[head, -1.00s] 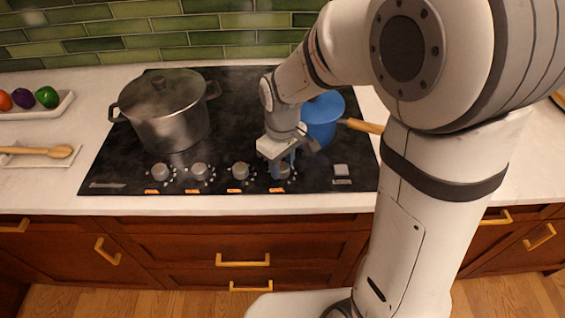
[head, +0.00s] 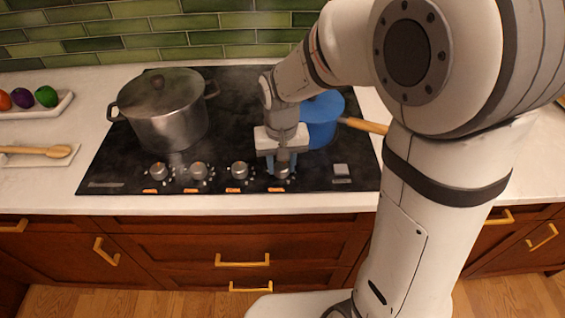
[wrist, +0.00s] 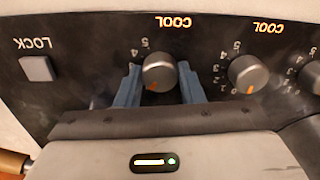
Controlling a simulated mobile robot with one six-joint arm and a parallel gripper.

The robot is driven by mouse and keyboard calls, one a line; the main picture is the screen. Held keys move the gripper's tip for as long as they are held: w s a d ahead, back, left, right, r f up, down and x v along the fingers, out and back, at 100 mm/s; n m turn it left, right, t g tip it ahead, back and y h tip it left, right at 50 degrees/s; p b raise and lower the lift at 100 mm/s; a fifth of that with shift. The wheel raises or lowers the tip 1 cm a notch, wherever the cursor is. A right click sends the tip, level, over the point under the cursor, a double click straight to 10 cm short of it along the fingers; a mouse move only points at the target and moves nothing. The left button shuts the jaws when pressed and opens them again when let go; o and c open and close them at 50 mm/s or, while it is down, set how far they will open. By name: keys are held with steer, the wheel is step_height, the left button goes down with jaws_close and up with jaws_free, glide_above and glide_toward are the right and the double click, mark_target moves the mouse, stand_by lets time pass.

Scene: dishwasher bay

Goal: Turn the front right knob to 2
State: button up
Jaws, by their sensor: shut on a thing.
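The front right knob (head: 283,173) is the rightmost of the row of round grey knobs on the black cooktop in the head view. In the wrist view, where the lettering is upside down, this knob (wrist: 159,70) has an orange mark near its lower left edge.
A neighbouring knob (wrist: 249,74) is close beside the fingers in the wrist view. A LOCK button (head: 341,170) is right of the gripped knob in the head view. A blue pan (head: 322,118) is behind my gripper, and a large lidded pot (head: 170,120) stands left.

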mark_target(282, 166)
steer(key=shift+m, duration=1.9)
steer(key=o, duration=1)
step_height(282, 166, up, 8)
steer(key=shift+f, duration=0.1)
